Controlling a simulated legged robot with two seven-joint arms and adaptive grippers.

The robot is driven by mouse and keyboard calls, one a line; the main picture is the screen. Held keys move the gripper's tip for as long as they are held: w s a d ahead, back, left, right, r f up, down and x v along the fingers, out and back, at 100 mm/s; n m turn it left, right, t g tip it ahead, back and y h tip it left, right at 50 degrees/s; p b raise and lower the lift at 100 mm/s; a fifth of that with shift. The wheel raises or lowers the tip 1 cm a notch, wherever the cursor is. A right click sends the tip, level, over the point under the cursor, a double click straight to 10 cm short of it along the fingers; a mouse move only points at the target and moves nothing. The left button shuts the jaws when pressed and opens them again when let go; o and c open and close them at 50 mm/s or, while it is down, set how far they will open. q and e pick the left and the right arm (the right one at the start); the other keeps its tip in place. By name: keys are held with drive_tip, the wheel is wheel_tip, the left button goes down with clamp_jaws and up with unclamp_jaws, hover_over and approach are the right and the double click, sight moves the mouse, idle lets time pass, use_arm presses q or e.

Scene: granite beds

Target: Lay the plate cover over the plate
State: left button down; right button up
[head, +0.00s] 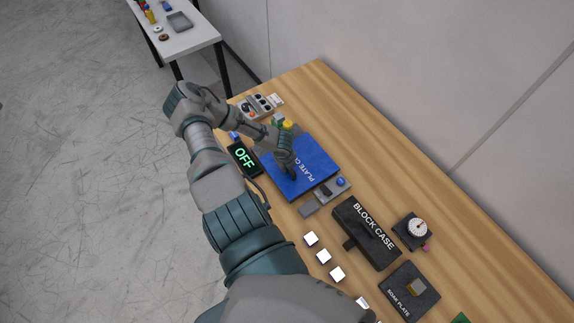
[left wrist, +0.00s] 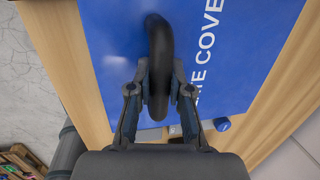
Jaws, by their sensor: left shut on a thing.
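The plate cover (head: 316,162) is a flat blue panel with white lettering, near the far-left part of the wooden table. My left gripper (head: 290,170) is over it. In the left wrist view the cover (left wrist: 110,50) fills the upper middle, and a black loop handle (left wrist: 158,35) stands up from it. The fingers of my left gripper (left wrist: 160,88) are closed on this handle. I cannot tell whether the cover rests on something or is slightly raised. The plate is not visible; anything under the cover is hidden. My right gripper is not in view.
A black display reading OFF (head: 243,158) sits left of the cover, and a grey switch unit (head: 325,196) sits below it. The block case (head: 366,233), a dial box (head: 412,231), the soak plate (head: 408,292) and several white blocks (head: 323,256) lie nearer. The right table strip is clear.

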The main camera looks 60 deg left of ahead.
use_arm(q)
drive_tip(key=shift+f, duration=0.5)
drive_tip(key=c, duration=1)
unclamp_jaws()
wheel_tip(320, 180, up, 12)
drive_tip(key=s+d, duration=0.1)
drive_tip(key=s, duration=0.1)
drive_tip(key=shift+d+f, duration=0.15)
drive_tip(key=shift+f, duration=0.05)
